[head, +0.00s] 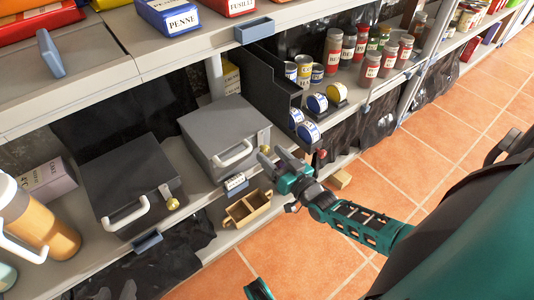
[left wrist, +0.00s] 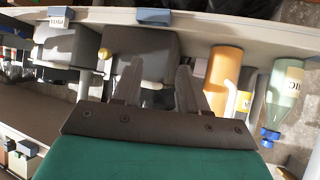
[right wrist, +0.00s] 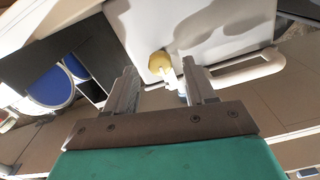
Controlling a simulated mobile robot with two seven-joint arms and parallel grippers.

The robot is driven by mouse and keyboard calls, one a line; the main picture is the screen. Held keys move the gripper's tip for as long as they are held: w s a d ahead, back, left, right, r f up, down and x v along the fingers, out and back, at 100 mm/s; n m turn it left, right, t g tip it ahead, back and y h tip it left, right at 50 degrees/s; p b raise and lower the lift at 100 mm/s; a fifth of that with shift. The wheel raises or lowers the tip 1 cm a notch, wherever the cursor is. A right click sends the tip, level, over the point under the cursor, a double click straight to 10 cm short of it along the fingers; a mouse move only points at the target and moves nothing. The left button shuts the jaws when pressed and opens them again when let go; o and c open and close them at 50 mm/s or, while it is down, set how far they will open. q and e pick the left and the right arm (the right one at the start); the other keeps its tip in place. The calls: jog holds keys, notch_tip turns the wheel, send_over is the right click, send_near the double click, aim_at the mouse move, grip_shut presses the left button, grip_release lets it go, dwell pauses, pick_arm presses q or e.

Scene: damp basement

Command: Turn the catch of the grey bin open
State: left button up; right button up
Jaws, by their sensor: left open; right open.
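The grey bin (head: 222,128) stands on the lower shelf, lid closed, with a white handle on its front. Its catch has a round yellow knob (head: 264,148) at the front right. My right gripper (head: 273,157) is open and right in front of this catch.
The black bin (head: 128,180) with its own yellow catch (head: 173,203) stands left of the grey bin. A black rack (head: 270,85) stands to the right. An upper shelf (head: 125,68) overhangs the bins.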

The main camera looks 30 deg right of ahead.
aim_at(263, 143)
jog(key=shift+w+a, duration=0.1)
jog(key=shift+w, duration=1.05)
pick_arm(q)
jog(key=shift+w+d+r, duration=0.2)
jog(key=shift+w+r, duration=0.05)
jog(key=shift+w, duration=0.05)
pick_arm(e)
jog(key=shift+w, duration=0.3)
jog(key=shift+c, duration=0.2)
grip_shut()
pick_arm(q)
jog(key=shift+a+f, duration=0.1)
jog(key=shift+f, duration=0.1)
